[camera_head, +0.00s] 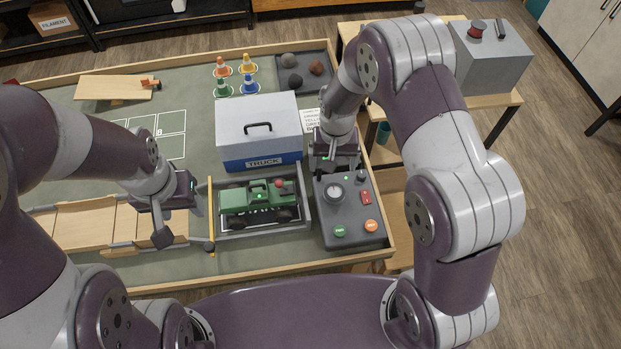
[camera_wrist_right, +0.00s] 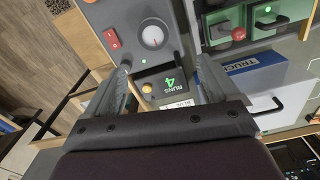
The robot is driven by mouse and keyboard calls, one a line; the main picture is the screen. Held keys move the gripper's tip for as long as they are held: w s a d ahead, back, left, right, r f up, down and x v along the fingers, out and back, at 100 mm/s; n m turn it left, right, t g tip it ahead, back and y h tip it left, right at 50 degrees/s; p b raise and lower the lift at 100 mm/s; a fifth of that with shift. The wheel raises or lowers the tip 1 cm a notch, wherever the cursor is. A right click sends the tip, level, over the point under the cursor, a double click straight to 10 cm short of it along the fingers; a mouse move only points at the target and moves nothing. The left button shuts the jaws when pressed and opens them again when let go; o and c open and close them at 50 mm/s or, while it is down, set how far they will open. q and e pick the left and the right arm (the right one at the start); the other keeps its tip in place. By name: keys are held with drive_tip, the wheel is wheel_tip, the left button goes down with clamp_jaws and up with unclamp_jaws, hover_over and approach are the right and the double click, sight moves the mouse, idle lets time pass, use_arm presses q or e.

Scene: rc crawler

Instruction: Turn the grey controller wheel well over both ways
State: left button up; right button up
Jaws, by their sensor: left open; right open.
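The grey controller (camera_head: 350,228) lies at the right end of the table. Its round wheel, with a pale face (camera_head: 333,192), is on the upper left of its top, and it also shows in the right wrist view (camera_wrist_right: 152,36). My right gripper (camera_head: 336,168) is over the far end of the controller, short of the wheel. In the right wrist view its open fingers (camera_wrist_right: 163,76) stand either side of a lit "RUNS 4" display (camera_wrist_right: 172,84), with nothing held. My left gripper (camera_head: 172,228) is open over the wooden ramp, far from the controller.
A green truck (camera_head: 248,207) sits in a grey bay left of the controller. A blue-and-grey truck box (camera_head: 258,125) stands behind it. The controller also carries a red switch (camera_head: 366,197), a green button (camera_head: 339,231) and an orange button (camera_head: 371,226). The wooden ramp (camera_head: 82,228) lies left.

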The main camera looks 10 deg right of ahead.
drive_tip(key=p, duration=0.1)
hover_over(335, 191)
drive_tip(key=f, duration=0.5)
drive_tip(key=shift+s+d, duration=0.25)
drive_tip(key=f, duration=0.2)
drive_tip(key=f+p, duration=0.1)
drive_tip(key=f, duration=0.1)
drive_tip(key=a+f, duration=0.1)
drive_tip(key=f, duration=0.1)
drive_tip(key=shift+w+f+p, duration=0.3)
drive_tip(key=shift+f, duration=0.05)
drive_tip(key=shift+s+d+f, duration=0.1)
drive_tip(key=shift+d+f, duration=0.2)
drive_tip(key=shift+f, duration=0.15)
drive_tip(key=shift+a, duration=0.1)
drive_tip(key=shift+c, duration=1.3)
use_arm(q)
drive_tip(key=r, duration=0.1)
drive_tip(key=d+r, duration=0.1)
drive_tip(key=shift+s+d+r, duration=0.1)
drive_tip(key=shift+d+r, duration=0.05)
drive_tip(key=shift+r, duration=0.2)
use_arm(e)
drive_tip(key=c, duration=0.8)
